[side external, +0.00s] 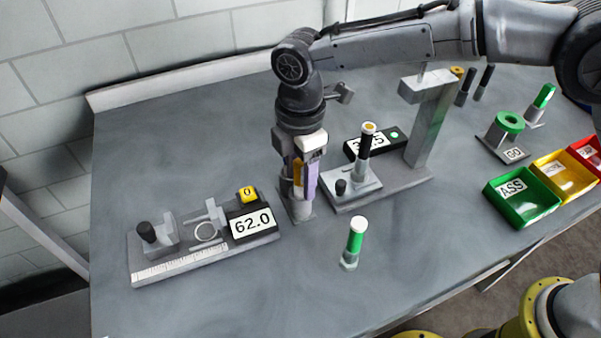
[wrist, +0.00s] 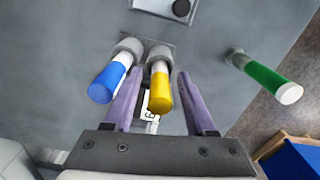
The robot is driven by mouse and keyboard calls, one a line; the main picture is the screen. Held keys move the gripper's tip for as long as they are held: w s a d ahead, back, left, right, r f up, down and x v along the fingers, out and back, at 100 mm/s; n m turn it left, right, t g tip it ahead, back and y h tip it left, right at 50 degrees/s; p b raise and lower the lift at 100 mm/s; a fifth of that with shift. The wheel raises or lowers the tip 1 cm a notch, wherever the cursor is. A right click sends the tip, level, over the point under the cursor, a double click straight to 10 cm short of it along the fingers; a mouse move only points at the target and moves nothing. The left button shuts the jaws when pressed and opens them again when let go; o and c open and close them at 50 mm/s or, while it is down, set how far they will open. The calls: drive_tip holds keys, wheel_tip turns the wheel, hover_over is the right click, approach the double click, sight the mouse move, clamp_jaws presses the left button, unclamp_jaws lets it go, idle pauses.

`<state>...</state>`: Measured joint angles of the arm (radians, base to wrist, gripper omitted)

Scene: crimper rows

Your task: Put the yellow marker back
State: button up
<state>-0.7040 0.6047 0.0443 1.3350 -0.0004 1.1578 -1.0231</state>
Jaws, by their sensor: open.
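The yellow marker (wrist: 160,88) stands with its far end in a grey holder, between my two purple fingers in the wrist view. It also shows as a yellow strip in the side view (side external: 297,172), largely hidden by my gripper (side external: 301,188). The gripper is open and points down, a finger on each side of the marker, with small gaps to it in the wrist view. A blue marker (wrist: 108,80) stands in a like holder just left of the left finger. The grey holder below the gripper shows in the side view (side external: 301,211).
A green marker (side external: 356,238) stands alone in front. A gauge (side external: 255,238) reading 62.0 lies left. A press stand (side external: 425,125) with a black upright piece (side external: 365,143) is right. Green (side external: 545,208), yellow (side external: 565,192) and red trays sit far right.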

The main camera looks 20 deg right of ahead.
wheel_tip(320, 180, up, 12)
drive_tip(key=shift+r, duration=0.15)
idle(0.5)
drive_tip(key=s+d+r+m+t, duration=0.1)
drive_tip(key=s+d+r+m, duration=0.15)
drive_tip(key=d, duration=0.45)
drive_tip(key=s+d+r+m+t+y, duration=0.1)
drive_tip(key=s+d+r+m, duration=0.1)
drive_tip(key=d+m, duration=0.35)
drive_tip(key=s+d+r+m, duration=0.1)
drive_tip(key=s+d+r, duration=0.1)
drive_tip(key=d, duration=0.6)
drive_tip(key=s+d+f+m+t, duration=0.1)
drive_tip(key=s+d+f+m, duration=0.3)
drive_tip(key=s, duration=0.4)
drive_tip(key=s+d+f+m+t+h, duration=0.1)
drive_tip(key=s+d+f+m+t, duration=0.1)
drive_tip(key=s+d+f+m, duration=0.2)
drive_tip(key=s+d+m, duration=0.2)
drive_tip(key=s+d, duration=0.2)
drive_tip(key=d, duration=0.1)
drive_tip(key=shift+s+f+m+t, duration=0.25)
drive_tip(key=shift+f+m+t, duration=0.05)
drive_tip(key=shift+f+m, duration=0.1)
